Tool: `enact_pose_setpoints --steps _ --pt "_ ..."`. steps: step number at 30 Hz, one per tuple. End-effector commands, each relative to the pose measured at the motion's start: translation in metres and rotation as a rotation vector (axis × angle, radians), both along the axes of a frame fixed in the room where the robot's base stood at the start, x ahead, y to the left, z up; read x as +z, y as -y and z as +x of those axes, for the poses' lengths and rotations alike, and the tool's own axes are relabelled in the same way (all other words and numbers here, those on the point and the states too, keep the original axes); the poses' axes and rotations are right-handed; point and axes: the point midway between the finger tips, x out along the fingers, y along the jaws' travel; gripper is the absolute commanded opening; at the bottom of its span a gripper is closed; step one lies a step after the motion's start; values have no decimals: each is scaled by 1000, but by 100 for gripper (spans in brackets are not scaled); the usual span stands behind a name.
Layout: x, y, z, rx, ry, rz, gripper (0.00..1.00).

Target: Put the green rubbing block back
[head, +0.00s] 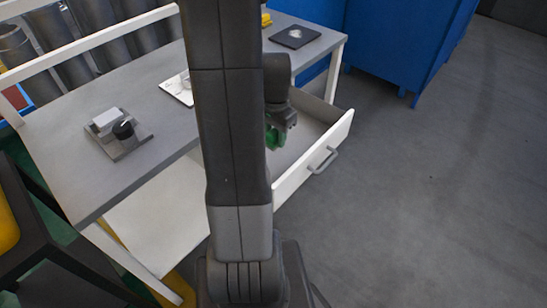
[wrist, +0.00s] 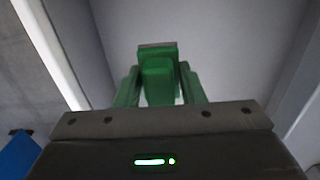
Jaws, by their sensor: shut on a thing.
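My gripper (head: 279,128) is over the open drawer (head: 316,160), partly hidden behind my own arm in the head view. It is shut on the green rubbing block (wrist: 158,52). In the wrist view the block sits between the two green fingers, against the drawer's plain grey inside. In the head view only a small patch of green shows at the gripper, and I cannot tell block from fingers there. I cannot tell whether the block touches the drawer floor.
The drawer has a white front with a grey handle (head: 323,160) and sticks out from the grey workbench (head: 150,95). Open floor lies to the right.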

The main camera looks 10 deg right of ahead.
Motion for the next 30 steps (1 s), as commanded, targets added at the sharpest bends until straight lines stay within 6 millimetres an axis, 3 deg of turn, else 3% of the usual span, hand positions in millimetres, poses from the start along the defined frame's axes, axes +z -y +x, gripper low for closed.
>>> enact_pose_setpoints --steps 4,18,30 --pt "-31 0 -1 1 -6 1 7" --pt "-80 0 0 3 -3 0 7" --pt "-86 0 0 4 0 0 7"
